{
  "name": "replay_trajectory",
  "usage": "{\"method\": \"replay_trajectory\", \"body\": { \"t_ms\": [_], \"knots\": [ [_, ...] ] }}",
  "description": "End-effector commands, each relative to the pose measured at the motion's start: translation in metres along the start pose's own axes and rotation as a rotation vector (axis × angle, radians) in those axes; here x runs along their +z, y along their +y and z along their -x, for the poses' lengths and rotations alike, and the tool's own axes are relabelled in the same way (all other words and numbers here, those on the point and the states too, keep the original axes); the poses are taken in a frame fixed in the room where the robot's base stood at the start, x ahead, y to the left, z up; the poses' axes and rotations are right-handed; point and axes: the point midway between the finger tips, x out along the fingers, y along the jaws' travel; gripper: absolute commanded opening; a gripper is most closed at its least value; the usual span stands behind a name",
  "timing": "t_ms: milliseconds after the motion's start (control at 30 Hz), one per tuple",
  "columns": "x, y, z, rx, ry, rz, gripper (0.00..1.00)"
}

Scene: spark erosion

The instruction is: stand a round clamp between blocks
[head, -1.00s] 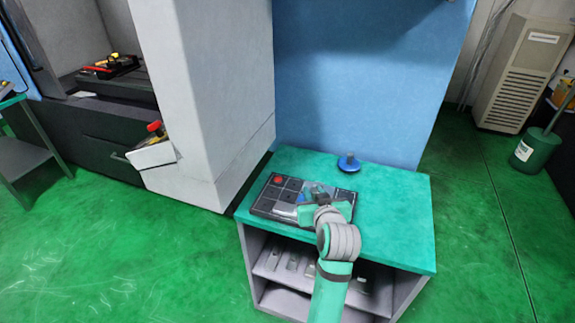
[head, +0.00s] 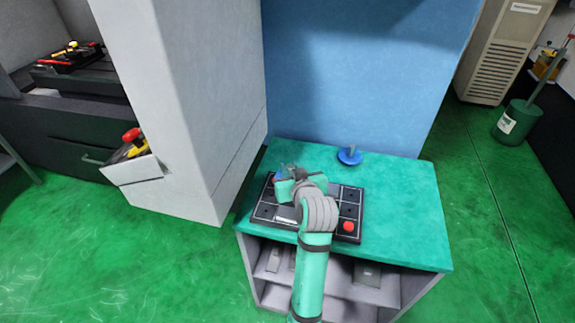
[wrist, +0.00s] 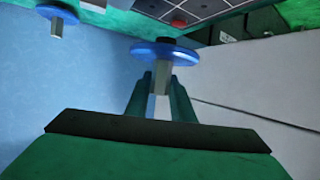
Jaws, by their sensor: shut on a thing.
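My gripper (wrist: 160,95) is shut on the grey stem of a round clamp (wrist: 165,52), which has a blue disc and a dark end beyond it. In the head view my gripper (head: 286,182) is over the far left part of a dark tray (head: 325,205), and my arm hides much of the clamp. I cannot tell whether the clamp touches the tray. A second blue disc with a grey stem (head: 349,155) stands at the table's back; it also shows in the wrist view (wrist: 57,18). I cannot clearly make out the blocks.
The tray has square compartments and a red round spot (head: 348,226) near its front right. The teal table top (head: 405,215) is clear on the right. A blue wall (head: 350,70) rises behind it. An open drawer (head: 134,170) with tools is at left.

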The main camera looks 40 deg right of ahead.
Motion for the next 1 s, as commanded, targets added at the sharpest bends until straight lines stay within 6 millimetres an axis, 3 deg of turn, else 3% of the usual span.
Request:
{"method": "replay_trajectory", "body": {
  "t_ms": [1000],
  "knots": [
    [0.058,0.0,-0.024,0.0,0.002,0.0,0.0]
  ]
}}
